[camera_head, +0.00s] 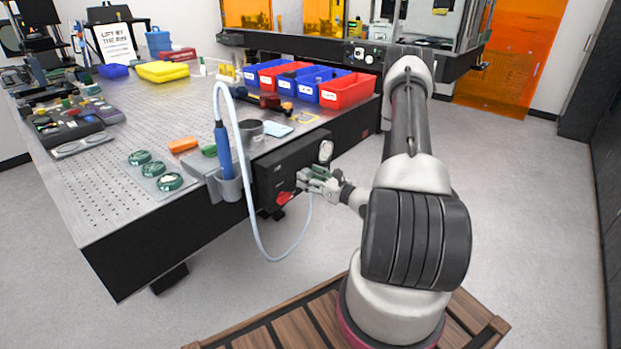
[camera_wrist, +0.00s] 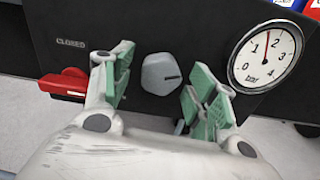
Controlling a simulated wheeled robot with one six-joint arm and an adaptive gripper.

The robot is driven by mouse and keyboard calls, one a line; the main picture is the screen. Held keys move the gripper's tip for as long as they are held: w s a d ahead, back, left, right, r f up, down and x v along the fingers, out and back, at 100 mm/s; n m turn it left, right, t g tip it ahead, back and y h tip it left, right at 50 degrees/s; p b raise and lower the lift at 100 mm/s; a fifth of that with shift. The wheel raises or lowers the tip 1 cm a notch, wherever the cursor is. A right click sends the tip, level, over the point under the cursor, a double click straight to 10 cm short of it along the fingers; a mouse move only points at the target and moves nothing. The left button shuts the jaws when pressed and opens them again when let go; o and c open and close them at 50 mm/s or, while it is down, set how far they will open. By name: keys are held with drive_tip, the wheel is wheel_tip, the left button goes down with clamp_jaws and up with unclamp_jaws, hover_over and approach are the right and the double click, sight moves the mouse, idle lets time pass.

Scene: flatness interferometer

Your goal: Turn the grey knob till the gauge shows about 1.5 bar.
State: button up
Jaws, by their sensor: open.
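The grey knob (camera_wrist: 160,74) is on the front of a black panel (camera_wrist: 190,28) in the wrist view, with a dark mark pointing right. My gripper (camera_wrist: 156,92) is open, with one green-padded finger on each side of the knob and visible gaps between them. In the head view my gripper (camera_head: 312,179) is at the front of the black panel, and I cannot make out the knob there. The round white gauge (camera_wrist: 265,57) is right of the knob. The gauge also shows in the head view (camera_head: 325,151).
A red handle (camera_wrist: 64,85) beside the word CLOSED is left of my gripper. A pale hose (camera_head: 258,232) hangs in a loop left of the panel, near a blue tool (camera_head: 223,150) in a holder. Red and blue bins (camera_head: 345,90) stand on the table above.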

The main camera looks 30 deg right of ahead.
drive_tip(key=v, duration=1.2)
